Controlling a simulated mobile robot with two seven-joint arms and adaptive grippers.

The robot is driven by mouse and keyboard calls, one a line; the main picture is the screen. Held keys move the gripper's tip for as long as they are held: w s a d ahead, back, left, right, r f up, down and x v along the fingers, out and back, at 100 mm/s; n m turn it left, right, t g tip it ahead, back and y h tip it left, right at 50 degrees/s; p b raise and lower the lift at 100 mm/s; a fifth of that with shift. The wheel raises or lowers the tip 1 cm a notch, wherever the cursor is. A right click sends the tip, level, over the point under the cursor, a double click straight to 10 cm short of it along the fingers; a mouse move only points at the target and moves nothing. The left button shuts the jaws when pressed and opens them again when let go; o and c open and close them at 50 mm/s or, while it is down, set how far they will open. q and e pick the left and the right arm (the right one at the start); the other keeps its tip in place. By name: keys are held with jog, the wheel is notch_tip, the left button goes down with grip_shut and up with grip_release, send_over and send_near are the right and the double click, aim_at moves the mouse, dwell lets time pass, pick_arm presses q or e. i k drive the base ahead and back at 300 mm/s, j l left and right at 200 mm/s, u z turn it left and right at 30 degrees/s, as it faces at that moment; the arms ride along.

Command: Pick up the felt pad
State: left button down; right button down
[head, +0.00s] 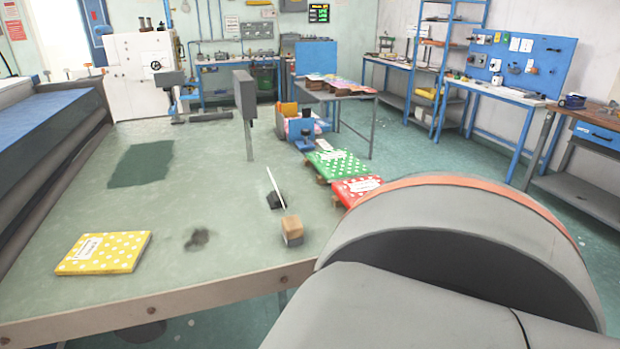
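I cannot tell for sure which thing is the felt pad. A flat dark green rectangle (142,164) lies on the pale green table (215,185), left of its middle. A small dark grey, ragged-edged patch (198,239) lies nearer the front edge; whether it is a thing or a stain is unclear. A large grey link of my own arm fills the lower right and hides what is behind it. Neither of my grippers is in view.
A yellow dotted packet (104,253) lies at the table's front left. A wooden block (292,231) and a dark block (276,199) with a thin white rod stand near the right edge. A grey post (248,130) rises behind. The table's middle is clear.

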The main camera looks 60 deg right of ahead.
aim_at(293, 230)
jog(key=z, duration=1.9)
